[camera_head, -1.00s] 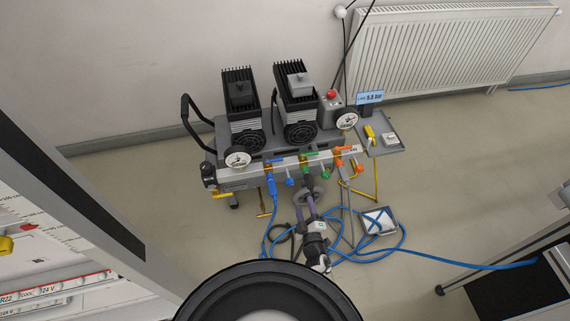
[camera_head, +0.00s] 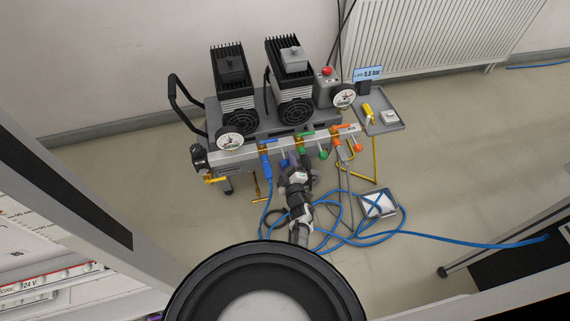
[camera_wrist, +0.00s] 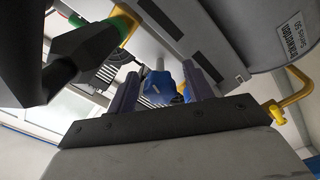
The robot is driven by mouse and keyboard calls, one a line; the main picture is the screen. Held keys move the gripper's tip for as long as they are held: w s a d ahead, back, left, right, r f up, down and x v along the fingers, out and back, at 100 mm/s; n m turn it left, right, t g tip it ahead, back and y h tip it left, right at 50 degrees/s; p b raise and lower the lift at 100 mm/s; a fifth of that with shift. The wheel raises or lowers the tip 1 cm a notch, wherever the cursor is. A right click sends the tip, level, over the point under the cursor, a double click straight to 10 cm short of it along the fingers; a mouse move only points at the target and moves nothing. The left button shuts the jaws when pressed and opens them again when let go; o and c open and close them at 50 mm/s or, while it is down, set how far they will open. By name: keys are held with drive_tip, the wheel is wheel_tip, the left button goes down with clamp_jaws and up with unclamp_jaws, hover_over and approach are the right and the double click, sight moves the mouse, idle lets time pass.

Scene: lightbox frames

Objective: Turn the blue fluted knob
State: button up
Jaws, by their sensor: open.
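The blue fluted knob (camera_wrist: 157,89) shows in the wrist view, with a pale mark on its face and a metal stem behind it. My gripper (camera_wrist: 160,74) is open, with one finger on each side of the knob. A gap shows on both sides, so the fingers do not look closed on it. In the head view, my gripper (camera_head: 291,161) is at the front of the grey manifold bar (camera_head: 236,160). The knob (camera_head: 284,162) shows there only as a small blue spot, partly hidden by my arm.
A green knob (camera_head: 323,155) and a red-orange knob (camera_head: 358,148) sit to the right along the bar. A blue hose coupling (camera_head: 266,168) is close on the left.

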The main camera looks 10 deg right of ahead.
drive_tip(key=shift+w+a, duration=0.1)
drive_tip(key=shift+w, duration=0.65)
drive_tip(key=c, duration=1)
drive_tip(key=shift+m, duration=0.8)
drive_tip(key=o, duration=1)
